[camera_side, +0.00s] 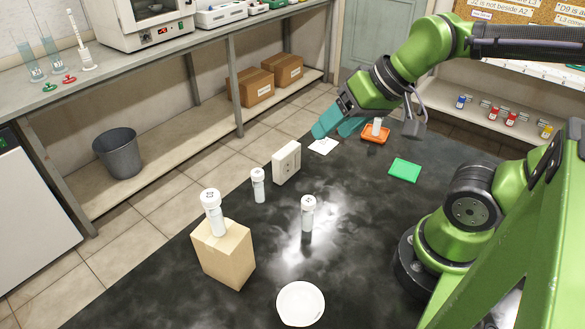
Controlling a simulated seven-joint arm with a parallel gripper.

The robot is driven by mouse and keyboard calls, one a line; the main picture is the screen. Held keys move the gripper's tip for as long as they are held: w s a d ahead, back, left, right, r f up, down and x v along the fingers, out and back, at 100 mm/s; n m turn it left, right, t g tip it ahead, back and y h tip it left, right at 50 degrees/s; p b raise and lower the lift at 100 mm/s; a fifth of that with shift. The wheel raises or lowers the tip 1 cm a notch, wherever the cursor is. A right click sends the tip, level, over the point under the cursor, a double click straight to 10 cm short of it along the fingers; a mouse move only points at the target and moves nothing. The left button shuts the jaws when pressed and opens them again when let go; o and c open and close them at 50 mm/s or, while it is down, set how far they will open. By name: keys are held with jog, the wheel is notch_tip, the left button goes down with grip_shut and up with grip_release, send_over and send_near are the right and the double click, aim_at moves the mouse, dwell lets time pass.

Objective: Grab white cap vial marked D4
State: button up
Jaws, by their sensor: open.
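Several vials with white caps are in view, and the markings are too small to read, so I cannot tell which is D4. One vial (213,213) stands on a cardboard box (223,255), slightly tilted in the picture. Another vial (258,186) stands on the dark table left of a white box. A third vial (308,213) stands on the table near the middle. A small white-capped vial (377,126) is at the orange tray (374,137). My gripper (335,130), with teal fingers, is open above the far part of the table, left of the orange tray and apart from the nearer vials.
A white box (286,162) stands on the table (350,230). A white card (323,146) lies below my gripper. The table between the middle vial and green tray is clear.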

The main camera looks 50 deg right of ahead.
aim_at(307, 200)
jog(key=w+a+f+n+g, duration=0.1)
jog(key=f+n+g, duration=0.1)
jog(key=f, duration=0.4)
jog(key=w+a+f+n+g+h, duration=0.1)
jog(key=f+n+g, duration=0.1)
jog(key=f, duration=0.5)
jog(key=w+a+f+n+g+h, duration=0.1)
jog(key=f+n+g, duration=0.1)
jog(key=f+n, duration=0.2)
jog(key=shift+w+a+f+n+g, duration=0.1)
jog(key=shift+w+f+n+g, duration=0.1)
jog(key=shift+f, duration=0.65)
jog(key=shift+w+a+f+n+g, duration=0.1)
jog(key=shift+f+g, duration=0.1)
jog(key=shift+f, duration=0.6)
jog(key=c, duration=1.1)
